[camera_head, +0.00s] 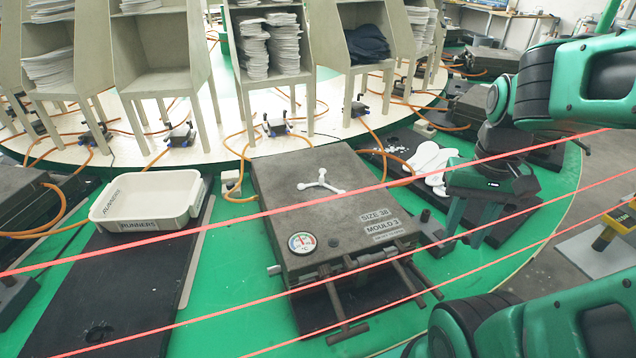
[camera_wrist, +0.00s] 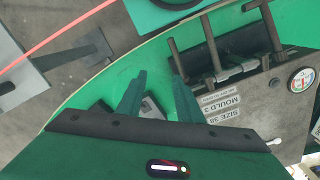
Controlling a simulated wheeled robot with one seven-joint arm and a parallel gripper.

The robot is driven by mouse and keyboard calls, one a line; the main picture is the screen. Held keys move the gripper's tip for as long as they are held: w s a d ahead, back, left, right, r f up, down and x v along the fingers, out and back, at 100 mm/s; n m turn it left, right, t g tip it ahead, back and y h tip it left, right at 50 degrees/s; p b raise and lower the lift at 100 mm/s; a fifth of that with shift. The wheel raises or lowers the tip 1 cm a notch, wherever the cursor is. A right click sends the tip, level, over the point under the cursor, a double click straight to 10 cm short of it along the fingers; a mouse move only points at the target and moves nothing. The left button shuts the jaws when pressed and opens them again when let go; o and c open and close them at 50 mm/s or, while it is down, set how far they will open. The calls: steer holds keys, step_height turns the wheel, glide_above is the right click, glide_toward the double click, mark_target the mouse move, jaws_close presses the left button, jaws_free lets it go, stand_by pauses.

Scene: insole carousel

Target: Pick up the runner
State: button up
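The runner (camera_head: 321,183) is a small white three-armed piece lying flat on top of the grey mould (camera_head: 285,212) labelled "SIZE 38 MOULD 3". My gripper (camera_head: 468,238) is right of the mould, apart from the runner, with its fingers pointing down. In the wrist view my gripper (camera_wrist: 158,80) has its two green fingers spread, with nothing between them. The mould (camera_wrist: 262,100) shows at the right of that view. A small white end, which looks like part of the runner (camera_wrist: 273,142), shows just beyond my gripper's body; the rest is hidden.
A white tray (camera_head: 140,225) marked "RUNNERS" stands left of the mould on a dark board. White insole shapes (camera_head: 430,162) lie behind my gripper. Handle bars (camera_head: 340,300) stick out from the mould's front. Orange hoses and shelving units (camera_head: 165,85) stand behind.

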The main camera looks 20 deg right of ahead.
step_height(320, 180, up, 8)
steer(key=n, duration=3.1)
glide_above(321, 176)
step_height(321, 176, down, 10)
steer(key=shift+f, duration=0.15)
steer(key=shift+c, duration=0.6)
jaws_close()
